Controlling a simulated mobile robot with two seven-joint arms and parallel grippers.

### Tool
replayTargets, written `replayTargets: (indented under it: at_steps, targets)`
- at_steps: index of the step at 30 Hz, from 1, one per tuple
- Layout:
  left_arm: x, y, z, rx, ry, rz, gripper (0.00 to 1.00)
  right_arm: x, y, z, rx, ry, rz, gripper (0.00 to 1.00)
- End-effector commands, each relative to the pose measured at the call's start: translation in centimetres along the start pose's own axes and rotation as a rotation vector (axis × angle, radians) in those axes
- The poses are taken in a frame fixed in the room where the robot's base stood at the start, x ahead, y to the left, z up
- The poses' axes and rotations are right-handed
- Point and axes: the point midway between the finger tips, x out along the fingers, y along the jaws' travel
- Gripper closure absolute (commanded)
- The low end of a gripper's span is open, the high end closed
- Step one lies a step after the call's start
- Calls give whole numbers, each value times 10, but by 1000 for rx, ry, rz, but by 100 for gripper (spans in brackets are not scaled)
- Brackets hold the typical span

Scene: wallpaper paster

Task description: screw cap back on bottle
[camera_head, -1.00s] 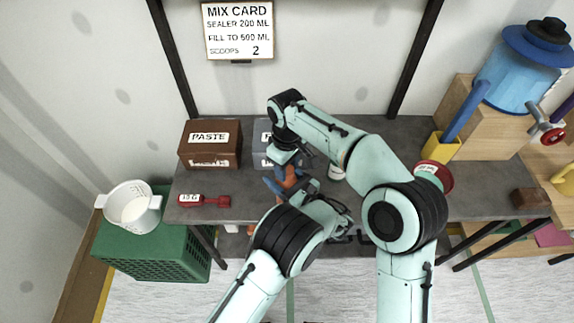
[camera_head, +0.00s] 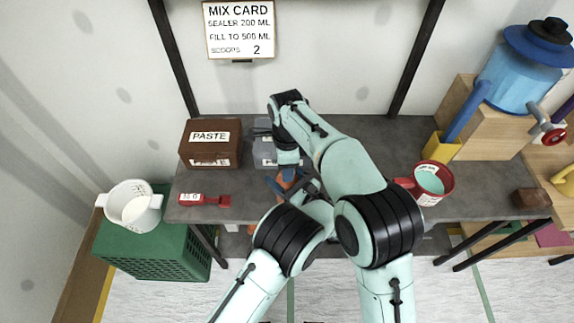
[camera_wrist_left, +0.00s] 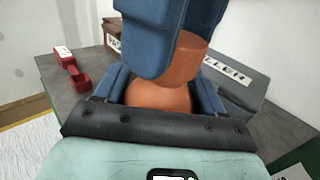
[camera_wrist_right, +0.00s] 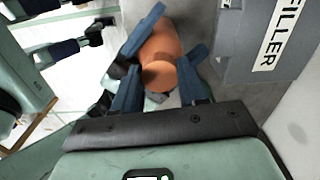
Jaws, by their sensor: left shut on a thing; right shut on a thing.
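The orange bottle (camera_head: 287,176) is mostly hidden by my arms in the head view. In the left wrist view its rounded orange body (camera_wrist_left: 158,95) sits between the fingers of my left gripper (camera_wrist_left: 160,92), which is shut on it. An orange cylindrical top, seemingly the cap (camera_wrist_left: 187,60), rises above it, partly behind a blue finger of my right gripper (camera_wrist_right: 158,88). In the right wrist view the round orange end of the cap (camera_wrist_right: 158,75) lies between my right fingers, with the body beyond. The joint between cap and bottle is not clear.
Behind the grippers stand a brown PASTE box (camera_head: 210,155) and a grey FILLER box (camera_wrist_right: 262,50). A red scoop (camera_head: 204,200) lies at left, and a red mug (camera_head: 432,183) stands at right. A white pot (camera_head: 133,206) is on a green crate (camera_head: 160,252).

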Motion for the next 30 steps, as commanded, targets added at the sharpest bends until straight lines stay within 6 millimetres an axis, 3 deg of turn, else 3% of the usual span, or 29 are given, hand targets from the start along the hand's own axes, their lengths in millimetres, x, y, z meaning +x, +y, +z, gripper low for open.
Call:
replayTargets:
  at_steps: [1,5,6,8,17,30]
  targets:
    - [0,1,-2,4,3,1,100,0,0,0,70,1,-1,86]
    - [0,1,-2,4,3,1,100,0,0,0,54,0,0,86]
    - [0,1,-2,4,3,1,100,0,0,0,53,0,0,51]
    - [0,1,-2,4,3,1,100,0,0,0,53,0,0,32]
    - [0,1,-2,5,3,1,100,-1,0,0,50,0,0,32]
    - [0,1,-2,5,3,1,100,-45,0,0,49,0,0,32]
